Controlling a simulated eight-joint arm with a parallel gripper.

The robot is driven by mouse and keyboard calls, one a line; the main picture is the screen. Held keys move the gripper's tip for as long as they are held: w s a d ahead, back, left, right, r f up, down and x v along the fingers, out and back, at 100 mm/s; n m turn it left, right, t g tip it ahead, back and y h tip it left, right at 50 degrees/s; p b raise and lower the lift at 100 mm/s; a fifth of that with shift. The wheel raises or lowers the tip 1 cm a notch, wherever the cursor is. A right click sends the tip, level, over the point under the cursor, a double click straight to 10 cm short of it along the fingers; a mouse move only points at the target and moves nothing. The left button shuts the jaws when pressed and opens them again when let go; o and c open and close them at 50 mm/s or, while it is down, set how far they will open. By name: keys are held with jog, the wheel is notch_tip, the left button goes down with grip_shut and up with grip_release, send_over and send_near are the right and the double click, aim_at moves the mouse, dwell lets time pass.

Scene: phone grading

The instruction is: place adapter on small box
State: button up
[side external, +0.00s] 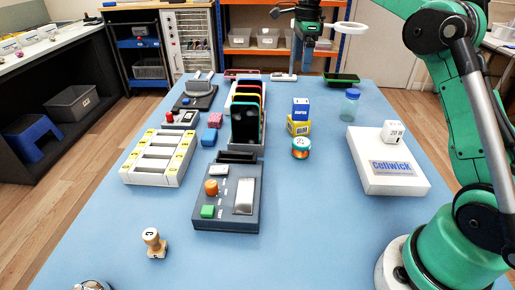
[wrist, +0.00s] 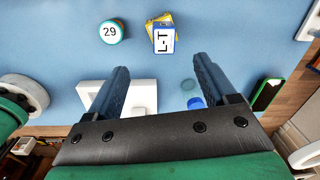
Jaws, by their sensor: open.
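A small white cube with dark print, which looks like the adapter (side external: 393,131), sits on the flat white Cellwick box (side external: 372,178) at the right. In the wrist view the white box (wrist: 92,88) shows behind the left finger, with a paler block on it. A blue-and-white small box (side external: 300,108) stands on a yellow block (side external: 298,127) near the middle; its white top (wrist: 164,41) shows lettering in the wrist view. Which box the task calls small is not certain. My gripper (side external: 308,42) is raised at the far end of the table, open and empty, fingers apart (wrist: 160,64).
A round tin marked 29 (side external: 301,148) stands in front of the yellow block. A phone rack (side external: 246,143), a grey console (side external: 227,215) and a white tray (side external: 158,157) fill the left.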

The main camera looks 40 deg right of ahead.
jog(key=s+a+n+t, duration=0.4)
jog(key=s+a+n, duration=0.75)
jog(key=n, duration=0.55)
jog(key=s+a+f+n+t, duration=0.2)
jog(key=s+a+f+n, duration=0.2)
jog(key=n, duration=0.3)
jog(key=shift+s+a+f+n+t, duration=0.2)
jog(key=shift+a+f+n+t, duration=0.15)
jog(key=shift+f, duration=0.4)
